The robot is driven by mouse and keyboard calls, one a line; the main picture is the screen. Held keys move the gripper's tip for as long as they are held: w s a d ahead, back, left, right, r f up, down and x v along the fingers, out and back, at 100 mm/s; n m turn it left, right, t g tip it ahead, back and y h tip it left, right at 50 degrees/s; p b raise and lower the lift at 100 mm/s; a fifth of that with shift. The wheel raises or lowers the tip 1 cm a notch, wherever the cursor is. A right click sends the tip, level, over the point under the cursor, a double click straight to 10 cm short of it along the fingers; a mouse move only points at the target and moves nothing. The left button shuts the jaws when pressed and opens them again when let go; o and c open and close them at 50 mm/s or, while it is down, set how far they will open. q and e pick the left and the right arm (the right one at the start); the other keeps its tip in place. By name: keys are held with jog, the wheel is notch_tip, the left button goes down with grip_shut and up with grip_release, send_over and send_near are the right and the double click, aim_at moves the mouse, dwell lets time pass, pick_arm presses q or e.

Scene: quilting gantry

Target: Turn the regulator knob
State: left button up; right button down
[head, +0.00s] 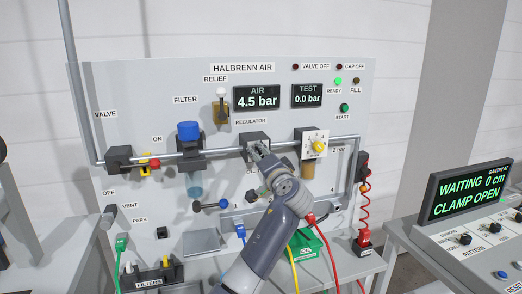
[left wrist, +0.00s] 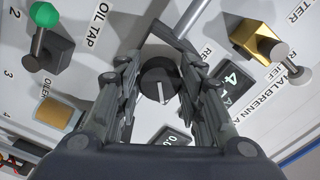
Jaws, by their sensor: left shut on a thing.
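The regulator knob (left wrist: 157,82) is a round black knob with a white pointer line, seen between my fingers in the left wrist view. My left gripper (left wrist: 160,92) is shut on it, with one finger on each side. In the head view my left gripper (head: 262,154) reaches up from below to the dark regulator block (head: 256,138) and hides most of the knob there. The AIR display (head: 257,98) above it reads 4.5 bar. My right gripper is in neither view.
A white dial with a yellow knob (head: 318,146) is right of the regulator. The blue-topped filter (head: 189,133) is to its left, and the brass relief valve (head: 220,111) stands above. Red, yellow and green hoses hang below. A screen (head: 470,192) at right reads WAITING 0 cm, CLAMP OPEN.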

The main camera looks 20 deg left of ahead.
pick_arm(q)
jog(key=m+p, duration=0.1)
jog(key=m, duration=0.1)
jog(key=m+p, duration=0.1)
jog(key=p, duration=0.1)
jog(key=m+p, duration=0.1)
jog(key=m, duration=0.1)
jog(key=shift+r+m, duration=0.3)
jog(key=shift+f+m+p, duration=0.15)
jog(key=shift+m+p, duration=1.45)
jog(key=o, duration=1.1)
jog(key=shift+c, duration=0.2)
jog(key=shift+d, duration=0.1)
jog(key=v, duration=1.2)
